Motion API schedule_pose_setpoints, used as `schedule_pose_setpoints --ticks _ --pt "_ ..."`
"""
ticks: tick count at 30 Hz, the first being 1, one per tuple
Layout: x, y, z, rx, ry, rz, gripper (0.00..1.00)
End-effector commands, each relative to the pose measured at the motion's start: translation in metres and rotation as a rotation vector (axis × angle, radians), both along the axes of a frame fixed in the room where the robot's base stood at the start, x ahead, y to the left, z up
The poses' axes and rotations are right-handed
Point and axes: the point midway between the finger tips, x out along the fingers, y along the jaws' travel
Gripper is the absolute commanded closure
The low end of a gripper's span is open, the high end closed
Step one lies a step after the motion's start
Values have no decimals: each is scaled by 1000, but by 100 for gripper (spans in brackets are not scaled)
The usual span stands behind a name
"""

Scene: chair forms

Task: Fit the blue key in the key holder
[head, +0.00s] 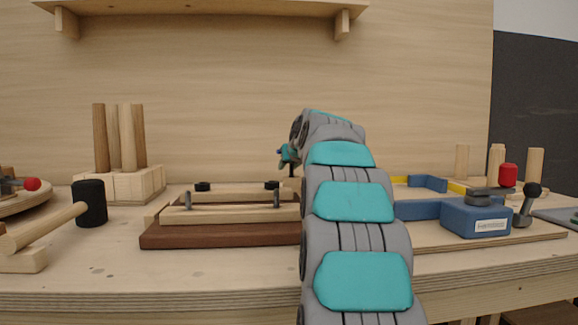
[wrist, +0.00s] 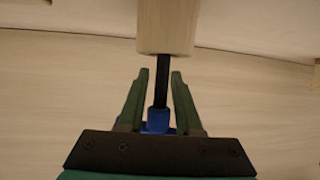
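My gripper (wrist: 160,75) has two green fingers, set apart in the wrist view. A black rod (wrist: 162,80) runs between them, with a visible gap on each side. A blue piece (wrist: 158,120) sits at the rod's near end, between the finger bases. It may be the blue key, but I cannot tell. In the head view my gripper (head: 288,155) is small and partly hidden by my arm, above the back of the bench. I cannot make out a key holder for certain.
A wooden fixture (head: 220,240) with black knobs stands centre left on the bench. A mallet (head: 90,203) and a block with several pegs (head: 120,185) stand at the left. A blue clamp-like fixture (head: 475,220) stands at the right. A shelf (head: 210,8) hangs above.

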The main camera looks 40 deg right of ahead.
Motion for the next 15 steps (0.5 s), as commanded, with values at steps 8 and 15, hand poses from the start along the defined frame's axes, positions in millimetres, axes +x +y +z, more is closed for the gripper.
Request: schedule_pose_setpoints --ticks 8,15 --pt "0 0 0 0 0 0 51" --pt "-4 2 2 0 -1 0 51"
